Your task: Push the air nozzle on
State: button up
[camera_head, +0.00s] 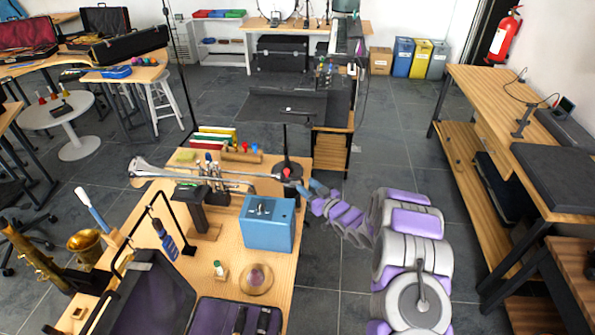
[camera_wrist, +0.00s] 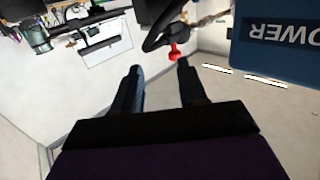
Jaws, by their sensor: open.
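A small red part, which looks like the air nozzle (camera_wrist: 175,51), shows in the wrist view just beyond the tips of my gripper (camera_wrist: 158,75), nearer the right finger. A black curved hose or stem (camera_wrist: 163,28) is beside it. My gripper is open, with nothing between its two dark fingers. In the head view a red spot (camera_head: 287,172) sits by a dark round piece at the table's right edge; my gripper (camera_head: 312,187) is close to its right. A blue box (camera_head: 267,223) stands on the table; in the wrist view the blue box (camera_wrist: 278,35) reads "POWER".
The wooden table (camera_head: 215,262) also holds a long silver horn (camera_head: 200,174), an open purple-lined case (camera_head: 235,315), a round dish (camera_head: 256,279) and bottles. A wooden bench (camera_head: 480,100) stands at right. Grey floor (camera_head: 390,130) is clear between them.

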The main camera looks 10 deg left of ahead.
jog(key=v, duration=1)
jog(key=shift+s+p, duration=0.4)
jog(key=shift+s, duration=0.15)
dwell(0.4)
jog(key=shift+a+r, duration=0.1)
jog(key=shift+s+d, duration=0.1)
jog(key=shift+d, duration=0.2)
jog(key=p+v, duration=0.2)
jog(key=v, duration=1.5)
jog(key=shift+d, duration=0.1)
